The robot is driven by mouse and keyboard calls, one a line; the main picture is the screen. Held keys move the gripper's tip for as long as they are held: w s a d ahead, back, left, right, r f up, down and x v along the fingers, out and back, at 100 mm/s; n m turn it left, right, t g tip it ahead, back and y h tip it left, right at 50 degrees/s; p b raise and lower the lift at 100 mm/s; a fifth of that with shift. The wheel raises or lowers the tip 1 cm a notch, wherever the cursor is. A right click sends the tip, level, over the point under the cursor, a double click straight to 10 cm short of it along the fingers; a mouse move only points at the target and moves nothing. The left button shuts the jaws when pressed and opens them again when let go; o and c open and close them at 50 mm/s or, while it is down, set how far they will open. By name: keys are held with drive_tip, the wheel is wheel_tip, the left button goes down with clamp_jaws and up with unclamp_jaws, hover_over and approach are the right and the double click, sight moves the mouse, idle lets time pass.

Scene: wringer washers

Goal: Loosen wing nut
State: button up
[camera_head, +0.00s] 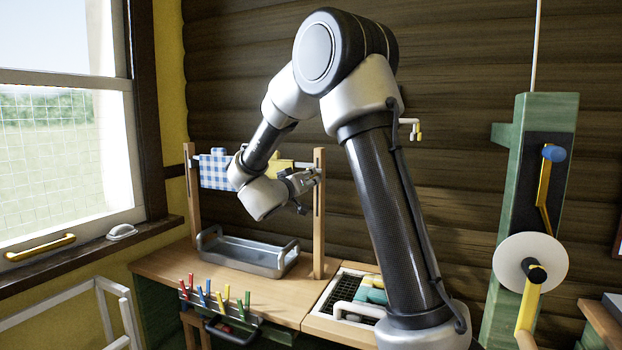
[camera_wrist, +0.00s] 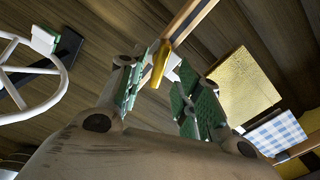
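In the wrist view, a yellow piece that looks like the wing nut (camera_wrist: 160,64) sits by a wooden post (camera_wrist: 190,18). My gripper (camera_wrist: 162,75) is open, its green-padded fingers apart on either side of the yellow piece. I cannot tell whether either finger touches it. In the head view, my gripper (camera_head: 304,188) is at the right wooden post (camera_head: 319,230), near its upper part. The wing nut cannot be made out there.
A blue checked cloth (camera_head: 217,170) and a yellow cloth (camera_head: 281,164) hang between the posts. Below are a metal tray (camera_head: 245,256) and a rack with coloured pegs (camera_head: 222,312). A green post (camera_head: 535,190) with cranks stands right. A white wheel (camera_wrist: 62,72) shows in the wrist view.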

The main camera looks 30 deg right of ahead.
drive_tip(key=v, duration=0.7)
drive_tip(key=shift+s, duration=0.15)
drive_tip(key=shift+a, duration=0.15)
